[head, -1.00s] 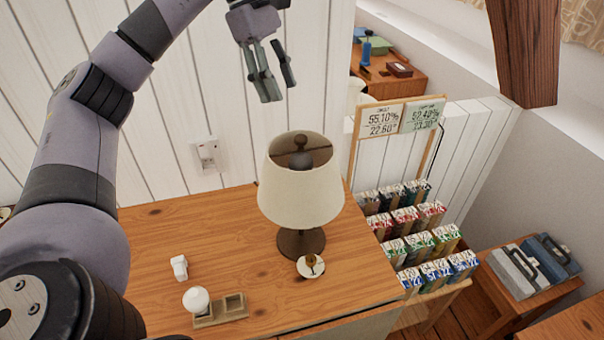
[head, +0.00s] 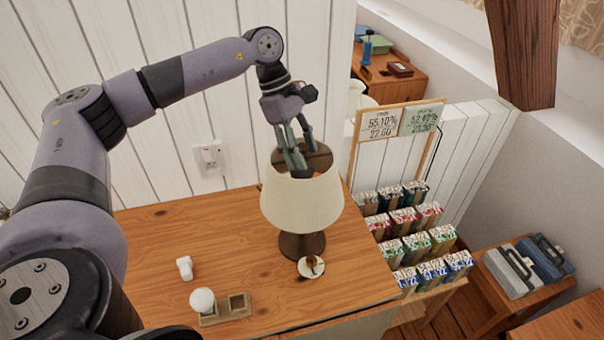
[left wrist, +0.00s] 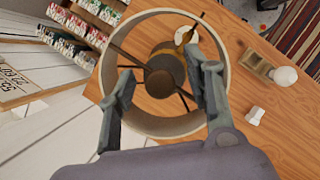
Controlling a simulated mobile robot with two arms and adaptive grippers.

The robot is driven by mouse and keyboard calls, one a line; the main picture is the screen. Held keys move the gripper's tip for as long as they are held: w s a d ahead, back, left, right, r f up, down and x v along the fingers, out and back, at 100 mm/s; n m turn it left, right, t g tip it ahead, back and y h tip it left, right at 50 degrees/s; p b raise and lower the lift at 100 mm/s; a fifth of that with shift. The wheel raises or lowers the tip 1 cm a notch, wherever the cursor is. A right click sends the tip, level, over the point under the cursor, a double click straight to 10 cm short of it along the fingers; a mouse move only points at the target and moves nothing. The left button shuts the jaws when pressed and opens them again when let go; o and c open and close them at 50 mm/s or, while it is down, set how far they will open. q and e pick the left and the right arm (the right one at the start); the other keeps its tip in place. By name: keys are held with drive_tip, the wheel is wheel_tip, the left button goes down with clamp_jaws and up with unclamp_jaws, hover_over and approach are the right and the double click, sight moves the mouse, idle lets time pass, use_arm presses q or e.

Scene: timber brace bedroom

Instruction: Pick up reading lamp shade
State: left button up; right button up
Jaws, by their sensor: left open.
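The cream reading lamp shade (head: 302,203) sits upright on the lamp, with its dark brown base (head: 302,245) standing on the wooden dresser top. My left gripper (head: 297,170) is open and points down at the shade's open top, with its fingertips overlapping the rim area in the head view. In the left wrist view the shade's round rim (left wrist: 140,127) surrounds a dark central knob with spokes (left wrist: 160,84). The gripper's two fingers (left wrist: 163,90) are spread apart on either side of that knob. Whether they touch the shade is not clear. My right gripper is not in view.
A round white item with a brown top (head: 311,266) lies by the lamp base. A white bulb (head: 202,300) sits in a wooden holder (head: 238,306) near a small white piece (head: 185,268). A rack of boxes (head: 405,230) stands right of the dresser (head: 160,230).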

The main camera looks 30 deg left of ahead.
use_arm(q)
drive_tip(key=shift+c, duration=0.4)
clamp_jaws()
drive_tip(key=shift+f, duration=0.1)
idle(0.4)
